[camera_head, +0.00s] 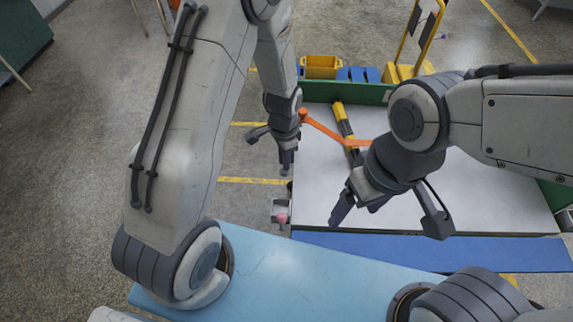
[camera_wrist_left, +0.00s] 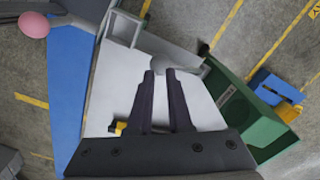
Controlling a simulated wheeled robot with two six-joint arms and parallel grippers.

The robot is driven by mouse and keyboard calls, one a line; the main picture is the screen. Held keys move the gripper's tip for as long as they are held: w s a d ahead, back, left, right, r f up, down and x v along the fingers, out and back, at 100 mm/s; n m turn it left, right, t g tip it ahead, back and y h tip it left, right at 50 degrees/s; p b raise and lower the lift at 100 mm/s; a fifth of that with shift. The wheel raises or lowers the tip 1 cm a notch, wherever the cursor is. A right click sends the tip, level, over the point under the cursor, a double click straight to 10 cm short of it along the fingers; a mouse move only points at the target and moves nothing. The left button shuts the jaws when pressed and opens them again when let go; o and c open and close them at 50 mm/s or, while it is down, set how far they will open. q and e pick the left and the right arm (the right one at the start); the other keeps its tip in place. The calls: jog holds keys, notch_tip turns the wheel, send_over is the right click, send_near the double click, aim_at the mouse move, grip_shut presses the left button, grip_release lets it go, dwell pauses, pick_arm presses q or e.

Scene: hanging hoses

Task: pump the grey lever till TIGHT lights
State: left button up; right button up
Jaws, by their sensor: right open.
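My left gripper (camera_head: 286,160) hangs over the left edge of the white-topped table, fingers down. In the left wrist view its two fingers (camera_wrist_left: 161,74) show a narrow gap. A rounded grey piece (camera_wrist_left: 166,63) lies at or just beyond their tips; I cannot tell whether it is the lever's end or whether they grip it. A grey bracket-like part (camera_head: 281,205) with a pink ball (camera_head: 283,219) is at the table's left edge; the ball also shows in the left wrist view (camera_wrist_left: 33,24). My right gripper (camera_head: 360,205) is open above the table. I see no TIGHT light.
An orange strap (camera_head: 325,130) crosses the white table (camera_head: 450,200) near a black and yellow bar (camera_head: 345,124). A green wall (camera_head: 360,92) edges the back, with a yellow bin (camera_head: 321,67) beyond. A blue strip (camera_head: 420,250) runs along the front.

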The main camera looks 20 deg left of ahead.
aim_at(284, 175)
pick_arm(q)
jog(key=shift+f, duration=0.15)
jog(key=shift+s+d+f+b, duration=0.1)
jog(key=shift+s+f+b, duration=0.15)
jog(key=shift+f+b, duration=0.4)
jog(key=shift+s+f+b, duration=0.2)
jog(key=shift+f+b, duration=0.3)
jog(key=shift+f, duration=0.3)
jog(key=shift+s+d+f+b, duration=0.1)
jog(key=shift+s+f+b, duration=0.15)
jog(key=shift+f+b, duration=0.4)
jog(key=shift+f, duration=0.1)
jog(key=shift+s+f+b, duration=0.2)
jog(key=shift+f+b, duration=0.35)
jog(key=shift+f, duration=0.2)
jog(key=shift+s+f+b, duration=0.15)
jog(key=shift+f+b, duration=0.35)
jog(key=shift+f, duration=0.3)
